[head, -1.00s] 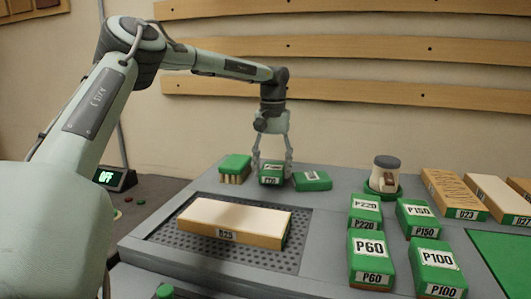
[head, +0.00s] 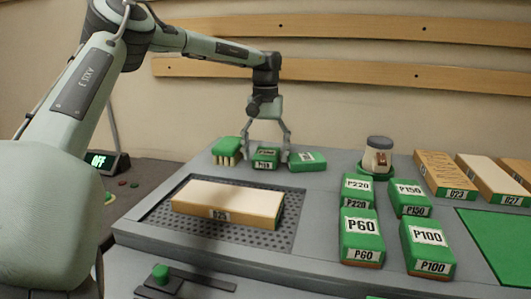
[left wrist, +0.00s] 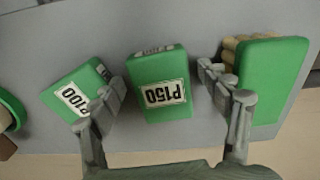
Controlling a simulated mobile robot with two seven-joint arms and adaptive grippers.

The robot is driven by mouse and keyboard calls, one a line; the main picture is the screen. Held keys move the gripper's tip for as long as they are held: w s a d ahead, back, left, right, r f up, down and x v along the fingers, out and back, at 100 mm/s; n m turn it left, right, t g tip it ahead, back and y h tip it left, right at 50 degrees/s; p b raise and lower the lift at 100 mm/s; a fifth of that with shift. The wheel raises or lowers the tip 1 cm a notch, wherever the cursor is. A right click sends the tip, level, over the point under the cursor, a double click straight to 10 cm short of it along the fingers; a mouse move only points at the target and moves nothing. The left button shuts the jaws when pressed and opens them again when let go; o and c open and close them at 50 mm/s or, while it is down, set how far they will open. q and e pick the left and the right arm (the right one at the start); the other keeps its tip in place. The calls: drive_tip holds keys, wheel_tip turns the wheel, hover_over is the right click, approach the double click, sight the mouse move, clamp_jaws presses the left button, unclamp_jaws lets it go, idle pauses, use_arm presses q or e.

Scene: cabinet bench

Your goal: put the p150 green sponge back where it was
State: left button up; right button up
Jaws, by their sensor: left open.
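A green P150 sponge block (head: 265,154) lies at the back of the grey bench, between a green brush and a green P100 block (head: 308,161). My left gripper (head: 268,152) is open, with its fingers straddling this block. In the left wrist view, the P150 block (left wrist: 158,85) is between the spread fingers (left wrist: 165,110), with a gap visible on each side. A second green P150 block (head: 409,196) sits at the right in the group with P220, P60 and P100. My right gripper is not in view.
The green brush (head: 227,149) with pale bristles is close to the left finger. A wooden-topped block (head: 228,203) lies on the perforated plate (head: 284,232). Wooden rails line the wall.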

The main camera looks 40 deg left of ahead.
sight(264, 157)
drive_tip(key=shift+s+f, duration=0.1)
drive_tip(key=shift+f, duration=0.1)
use_arm(q)
drive_tip(key=shift+w+r+b, duration=0.1)
drive_tip(key=shift+r+b, duration=0.2)
drive_tip(key=shift+r, duration=0.25)
drive_tip(key=r, duration=0.2)
drive_tip(key=s+r, duration=0.1)
drive_tip(key=r, duration=0.2)
drive_tip(key=shift+d+r, duration=0.2)
drive_tip(key=shift+r, duration=0.65)
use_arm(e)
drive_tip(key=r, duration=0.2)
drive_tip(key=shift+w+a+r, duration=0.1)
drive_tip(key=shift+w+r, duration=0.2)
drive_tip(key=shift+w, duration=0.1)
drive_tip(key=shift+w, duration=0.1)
